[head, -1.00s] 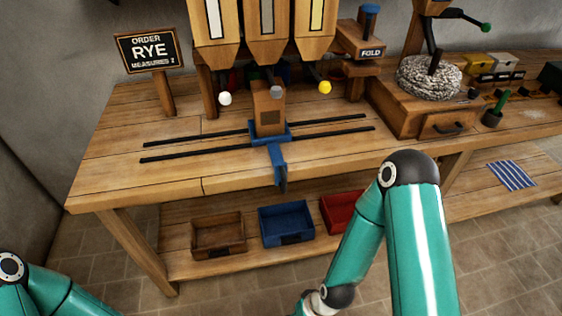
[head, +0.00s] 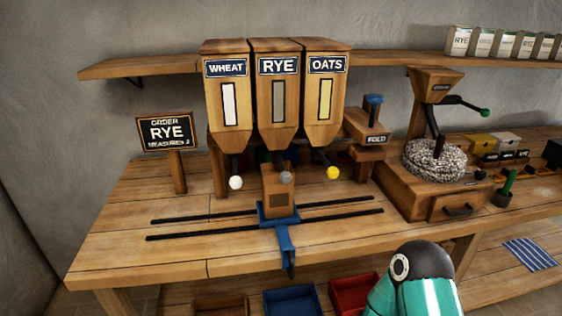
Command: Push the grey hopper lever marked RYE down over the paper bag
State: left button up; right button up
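The RYE hopper (head: 279,97) is the middle of three wooden hoppers in the head view, with a grey window. Its lever ends in a grey knob (head: 286,177), just above and behind the top of a brown paper bag (head: 279,199). The bag stands upright on a blue carriage (head: 263,218) under the RYE hopper. Neither gripper shows. Only a teal and black part of my arm is in view at the bottom right.
The WHEAT lever has a white knob (head: 236,183) and the OATS lever a yellow knob (head: 332,172), close on either side. Two dark rails (head: 340,217) cross the bench. The order sign (head: 167,132) reads RYE. A FOLD press (head: 373,136) and a mill (head: 435,165) stand right.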

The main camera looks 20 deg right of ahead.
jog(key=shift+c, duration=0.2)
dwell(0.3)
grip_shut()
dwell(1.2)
